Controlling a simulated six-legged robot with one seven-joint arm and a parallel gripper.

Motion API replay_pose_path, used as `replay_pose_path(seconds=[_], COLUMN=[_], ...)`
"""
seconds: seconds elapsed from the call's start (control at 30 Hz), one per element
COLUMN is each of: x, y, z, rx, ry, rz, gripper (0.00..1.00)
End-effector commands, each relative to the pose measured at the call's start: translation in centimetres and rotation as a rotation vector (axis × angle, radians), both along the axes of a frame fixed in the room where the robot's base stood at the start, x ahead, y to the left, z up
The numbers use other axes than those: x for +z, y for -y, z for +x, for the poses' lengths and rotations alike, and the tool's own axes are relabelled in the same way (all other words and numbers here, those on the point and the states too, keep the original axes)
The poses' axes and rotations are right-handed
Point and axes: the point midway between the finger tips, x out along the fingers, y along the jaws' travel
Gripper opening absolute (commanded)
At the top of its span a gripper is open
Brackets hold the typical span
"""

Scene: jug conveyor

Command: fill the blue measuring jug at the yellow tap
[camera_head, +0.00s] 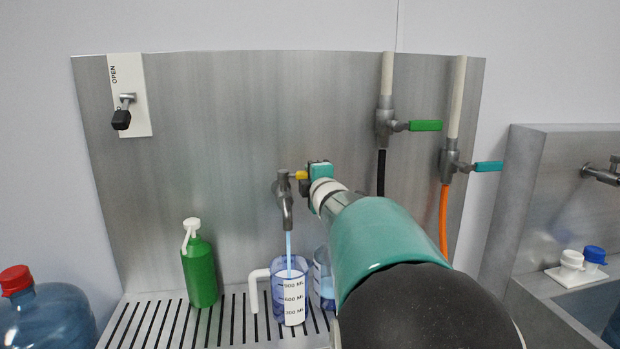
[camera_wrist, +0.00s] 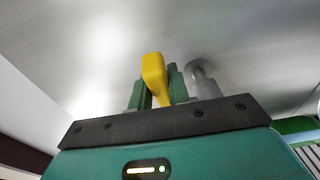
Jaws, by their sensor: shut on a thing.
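The blue measuring jug (camera_head: 290,298) stands upright on the slotted drain tray, its white handle to the left. Its white scale strip faces me. The tap (camera_head: 285,200) is on the steel back panel above the jug, and a stream of water runs from its spout into the jug. The tap's yellow lever (camera_head: 301,175) also shows in the wrist view (camera_wrist: 154,75). My gripper (camera_wrist: 157,90) is shut on the yellow lever, with one green finger on each side of it. My arm hides part of the panel and tray in the head view.
A second clear bluish vessel (camera_head: 324,280) stands just right of the jug, partly hidden by my arm. A green pump bottle (camera_head: 199,265) stands left of the jug. Valves with a green handle (camera_head: 425,126) and a teal handle (camera_head: 488,166) are at the right. A red-capped water bottle (camera_head: 45,310) stands far left.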

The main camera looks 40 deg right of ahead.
Motion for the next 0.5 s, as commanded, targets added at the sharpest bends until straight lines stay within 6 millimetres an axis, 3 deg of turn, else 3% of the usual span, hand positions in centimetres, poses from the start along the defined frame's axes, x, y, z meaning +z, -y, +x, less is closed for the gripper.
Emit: replay_pose_path(seconds=[0.23,0.27,0.37,0.5], x=[-0.06,-0.06,-0.06,-0.09], y=[0.07,0.08,0.11,0.10], z=[0.11,0.12,0.09,0.05], rx=[0.004,0.004,0.004,0.002], ry=[-0.001,-0.001,-0.001,-0.001], rz=[0.000,0.000,0.000,0.000], gripper=[0.00,0.20,0.40,0.40])
